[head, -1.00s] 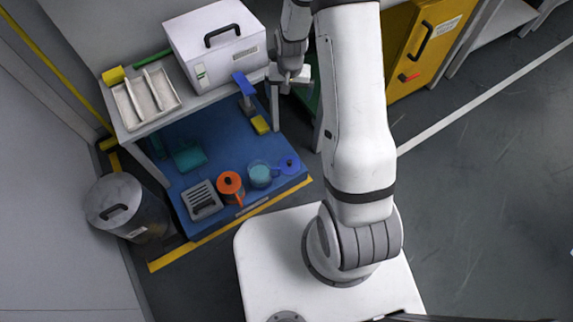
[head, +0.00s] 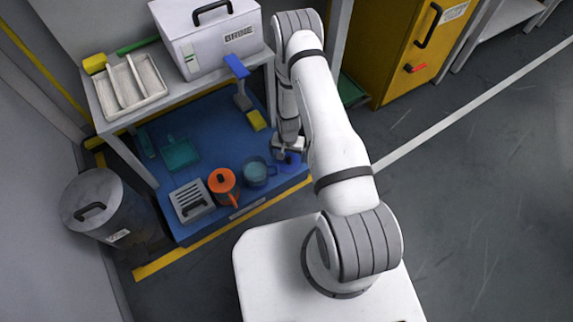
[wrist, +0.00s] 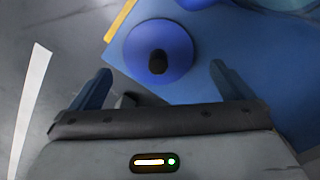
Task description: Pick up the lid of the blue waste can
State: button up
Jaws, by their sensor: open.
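A round blue lid (wrist: 178,62) with a dark knob (wrist: 157,62) in its middle lies on the blue surface in the wrist view. In the head view, it is mostly hidden under my gripper (head: 288,150). A blue can (head: 256,174), open at the top, stands just left of the lid in the head view. My gripper (wrist: 160,70) is open and empty. In the wrist view, its fingers show to the left and right of the lid, with the knob between their lines. I cannot tell the height left between the fingertips and the knob.
An orange pot (head: 222,182) and a grey slotted block (head: 191,202) stand left of the can. A grey lidded bin (head: 108,212) stands at the far left. A shelf with a white box (head: 210,42) and tray (head: 128,86) overhangs the back. A blue-handled tool (head: 240,78) is behind.

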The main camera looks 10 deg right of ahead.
aim_at(289, 159)
notch_tip(289, 159, down, 5)
jog(key=shift+s+d+r+b, duration=0.1)
jog(key=shift+s+b, duration=0.05)
jog(key=shift+b, duration=0.95)
jog(key=shift+c, duration=0.2)
jog(key=c, duration=0.8)
